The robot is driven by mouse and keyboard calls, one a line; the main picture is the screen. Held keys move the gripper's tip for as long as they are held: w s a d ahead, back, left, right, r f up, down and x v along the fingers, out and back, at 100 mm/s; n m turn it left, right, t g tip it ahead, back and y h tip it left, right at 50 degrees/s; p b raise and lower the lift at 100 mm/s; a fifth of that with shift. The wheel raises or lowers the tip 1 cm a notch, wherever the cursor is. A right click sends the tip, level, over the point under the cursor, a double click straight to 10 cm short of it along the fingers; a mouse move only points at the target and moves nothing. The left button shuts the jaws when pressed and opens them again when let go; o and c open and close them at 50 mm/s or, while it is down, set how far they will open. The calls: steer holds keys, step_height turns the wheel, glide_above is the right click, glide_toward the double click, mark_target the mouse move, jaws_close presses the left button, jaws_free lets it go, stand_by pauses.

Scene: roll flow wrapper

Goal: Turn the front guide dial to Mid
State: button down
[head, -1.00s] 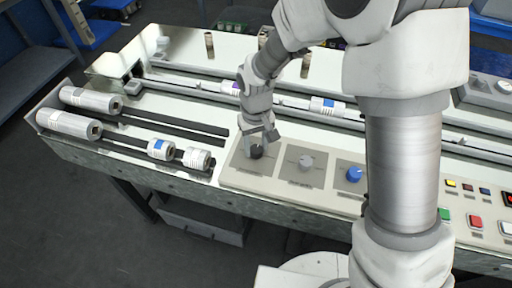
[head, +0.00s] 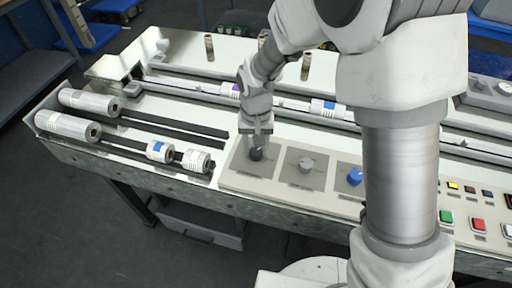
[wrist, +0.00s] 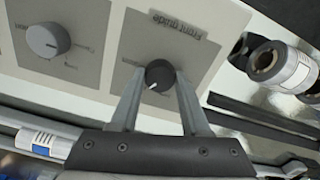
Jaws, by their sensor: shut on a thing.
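The front guide dial is a round black knob (head: 256,154) on the leftmost grey plate of the control panel. In the wrist view the dial (wrist: 158,73) shows a white pointer mark at its lower left. The "Front guide" label (wrist: 177,24) appears upside down above it. Small position markings around the knob are too blurred or hidden to read. My gripper (head: 257,150) points down over the dial. In the wrist view my gripper (wrist: 160,80) has one finger on each side of the knob, shut on it.
A grey dial (head: 306,164) and a blue dial (head: 355,176) stand to the right on the same panel (head: 230,182). Push buttons (head: 445,215) are further right. Labelled rolls (head: 196,161) lie on dark rails to the left.

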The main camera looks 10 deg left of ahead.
mark_target(257, 151)
steer(key=shift+c, duration=1.9)
jaws_free()
steer(key=shift+r, duration=0.15)
step_height(257, 151, up, 17)
steer(key=p, duration=0.2)
steer(key=shift+d+r, duration=0.1)
steer(key=shift+r, duration=0.05)
steer(key=s+d+r+t+p, duration=0.2)
steer(key=s+d+r, duration=0.2)
steer(key=d+r, duration=0.65)
steer(key=s+d+m+t+p, duration=0.1)
steer(key=s+d+m+t, duration=0.1)
steer(key=s+d, duration=0.7)
steer(key=d+t, duration=0.1)
steer(key=d, duration=0.3)
steer(key=shift+s+r+t, duration=0.3)
steer(key=shift+s+r, duration=0.05)
steer(key=shift+s, duration=0.05)
